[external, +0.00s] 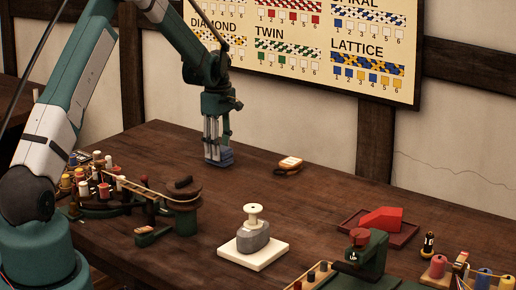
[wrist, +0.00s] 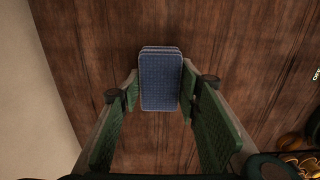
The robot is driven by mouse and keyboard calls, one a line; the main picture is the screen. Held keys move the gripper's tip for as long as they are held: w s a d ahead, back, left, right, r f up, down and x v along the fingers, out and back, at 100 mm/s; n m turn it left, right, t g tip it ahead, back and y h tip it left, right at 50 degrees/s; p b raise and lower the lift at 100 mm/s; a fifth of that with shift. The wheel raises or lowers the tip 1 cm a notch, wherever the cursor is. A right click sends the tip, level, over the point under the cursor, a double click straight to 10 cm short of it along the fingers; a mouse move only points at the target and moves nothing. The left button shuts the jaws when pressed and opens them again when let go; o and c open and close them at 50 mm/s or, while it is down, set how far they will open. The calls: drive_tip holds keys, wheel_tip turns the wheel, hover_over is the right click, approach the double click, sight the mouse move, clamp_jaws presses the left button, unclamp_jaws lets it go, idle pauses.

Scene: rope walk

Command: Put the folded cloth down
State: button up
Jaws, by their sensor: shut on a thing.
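The folded cloth (wrist: 160,82) is a blue, layered, rectangular bundle. In the wrist view it sits between the two fingertips of my gripper (wrist: 159,90), which press on its left and right sides. In the external view my gripper (external: 216,150) points down near the far edge of the table, with the cloth (external: 219,158) at its tips. The cloth is at or just above the wooden tabletop; I cannot tell whether it touches.
A grey weight on a white plate (external: 253,252) stands nearer the front. A red tray (external: 405,236) with a red block is at the right. Several spools (external: 95,180) crowd the left. The table around the cloth is bare.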

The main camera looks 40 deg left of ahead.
drive_tip(key=shift+f, duration=0.15)
drive_tip(key=o, duration=0.9)
wheel_tip(320, 180, up, 12)
drive_tip(key=p, duration=0.1)
drive_tip(key=shift+r, duration=0.2)
idle(0.5)
